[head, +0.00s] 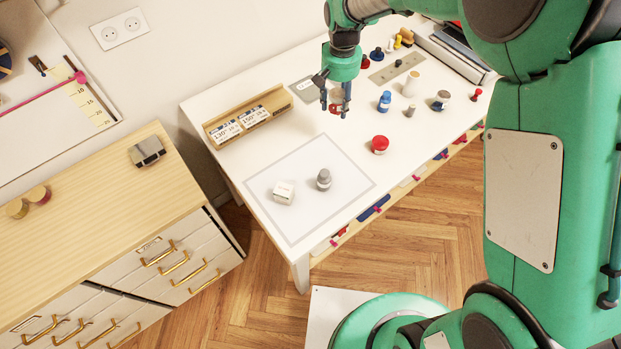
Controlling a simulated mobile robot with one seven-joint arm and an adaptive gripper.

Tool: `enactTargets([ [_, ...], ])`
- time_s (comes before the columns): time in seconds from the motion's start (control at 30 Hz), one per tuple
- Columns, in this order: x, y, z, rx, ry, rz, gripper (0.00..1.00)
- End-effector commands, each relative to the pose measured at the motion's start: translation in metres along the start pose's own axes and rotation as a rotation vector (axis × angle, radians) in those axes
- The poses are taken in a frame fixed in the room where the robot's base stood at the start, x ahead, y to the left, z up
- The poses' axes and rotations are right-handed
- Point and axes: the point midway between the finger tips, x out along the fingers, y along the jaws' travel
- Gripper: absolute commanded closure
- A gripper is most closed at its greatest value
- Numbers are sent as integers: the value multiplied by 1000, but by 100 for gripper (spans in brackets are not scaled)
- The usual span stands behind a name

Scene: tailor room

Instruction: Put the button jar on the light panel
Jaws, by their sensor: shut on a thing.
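My gripper (338,110) is above the white table, in its left-middle part. It is shut on a small red thing (335,108), mostly hidden by the fingers; I cannot tell whether this is the button jar. The light panel looks to be the pale, grey-edged rectangle (300,220) at the table's near left, in front of my gripper. A white cube (284,193) and a grey-capped small bottle (323,180) stand on it. A jar with a red lid (380,144) stands on the table just right of the panel.
A wooden holder with labelled cards (247,120) stands at the table's back left. A blue bottle (385,102), a pale cylinder (411,84), a dark-lidded jar (441,100) and other small items crowd the right. The panel's far part is clear.

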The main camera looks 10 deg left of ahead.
Motion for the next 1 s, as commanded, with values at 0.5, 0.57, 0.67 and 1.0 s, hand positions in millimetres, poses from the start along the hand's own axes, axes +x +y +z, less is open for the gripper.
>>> enactTargets([
  [0.5, -19, -39, 131, 30, -4, 1, 86],
  [0.57, -21, -42, 148, 36, -4, 1, 86],
  [0.67, -23, -46, 178, 44, -3, 1, 86],
  [1.0, -20, -46, 279, 71, -4, 1, 86],
])
